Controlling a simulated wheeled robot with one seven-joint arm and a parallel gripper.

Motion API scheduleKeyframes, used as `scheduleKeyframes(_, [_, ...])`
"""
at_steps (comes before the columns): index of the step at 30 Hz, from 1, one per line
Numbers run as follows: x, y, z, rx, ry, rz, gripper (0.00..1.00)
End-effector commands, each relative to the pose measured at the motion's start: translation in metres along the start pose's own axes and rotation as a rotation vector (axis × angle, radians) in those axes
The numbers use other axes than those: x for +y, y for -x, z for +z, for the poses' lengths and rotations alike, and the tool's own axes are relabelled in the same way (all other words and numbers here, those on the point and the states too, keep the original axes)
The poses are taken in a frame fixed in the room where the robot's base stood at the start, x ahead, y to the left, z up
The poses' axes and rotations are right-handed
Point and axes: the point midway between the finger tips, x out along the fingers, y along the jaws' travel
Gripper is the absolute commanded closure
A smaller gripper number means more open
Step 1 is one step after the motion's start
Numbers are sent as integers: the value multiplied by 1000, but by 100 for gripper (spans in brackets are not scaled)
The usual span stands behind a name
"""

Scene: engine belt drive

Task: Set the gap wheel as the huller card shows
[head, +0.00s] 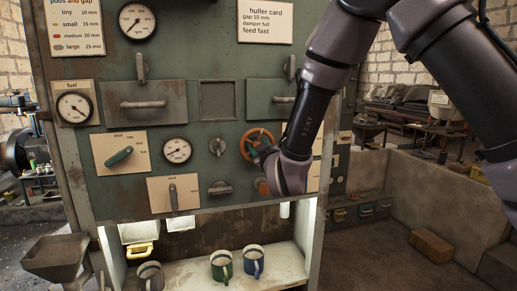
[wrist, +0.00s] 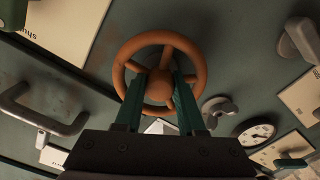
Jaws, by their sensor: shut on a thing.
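The huller card (head: 265,22) at the top right of the panel reads gap 10 mm, damper full, feed fast. An orange spoked handwheel (head: 246,136) stands on the green panel, partly behind my arm; no label for it is readable. It fills the middle of the wrist view (wrist: 196,58). My gripper (head: 262,148) is shut on this wheel. In the wrist view the green fingers (wrist: 160,82) lie on either side of its hub. A white card reading pods and gap (head: 78,27) lists tiny 10 mm at the upper left.
Several levers, knobs and gauges surround the wheel, including a green-handled lever (head: 119,156) and a round gauge (head: 176,150). A green mug (head: 221,265) and a blue mug (head: 253,262) stand on the shelf below. A metal hopper (head: 56,256) is at the lower left.

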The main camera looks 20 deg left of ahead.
Motion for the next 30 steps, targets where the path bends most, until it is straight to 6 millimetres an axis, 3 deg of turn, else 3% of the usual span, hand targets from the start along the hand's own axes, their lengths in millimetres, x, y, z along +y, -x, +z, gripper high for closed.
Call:
scheduleKeyframes(12, [0, 1, 1, -3, 226, -2, 100])
scheduleKeyframes(30, [0, 1, 2, -4, 270, -2, 100])
